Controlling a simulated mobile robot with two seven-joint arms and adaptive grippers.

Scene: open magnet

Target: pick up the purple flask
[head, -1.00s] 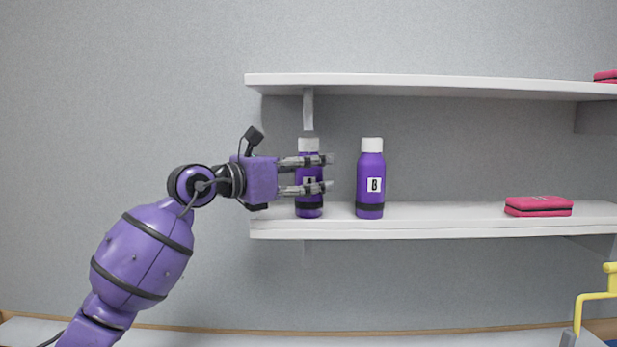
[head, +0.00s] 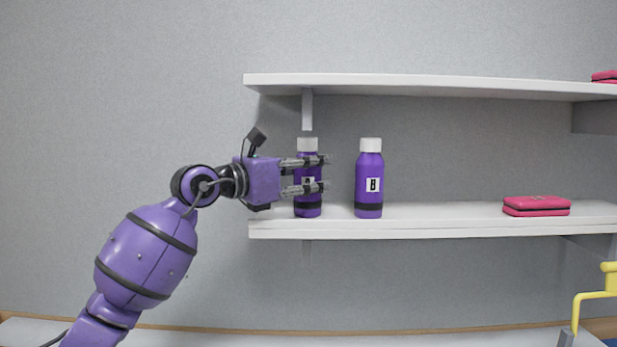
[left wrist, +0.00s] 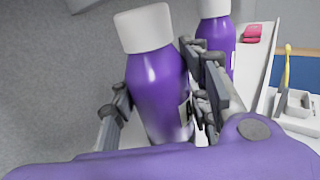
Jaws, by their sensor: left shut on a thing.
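Two purple flasks with white caps stand upright on the lower white shelf in the head view. The left flask (head: 307,180) has a label partly hidden by my fingers, and the right flask (head: 369,184) is labelled B. My left gripper (head: 328,173) comes in from the left and is shut on the left flask. In the left wrist view, the left flask (left wrist: 158,88) stands between my left gripper's fingers (left wrist: 165,108), and the right flask (left wrist: 217,45) is just beyond. My right gripper is not in view.
The lower shelf (head: 440,227) has bare room between the right flask and a pink case (head: 537,206). The upper shelf (head: 430,87) hangs above the flasks, with another pink case (head: 605,76) at its right. A yellow handle-like object (head: 597,295) is at lower right.

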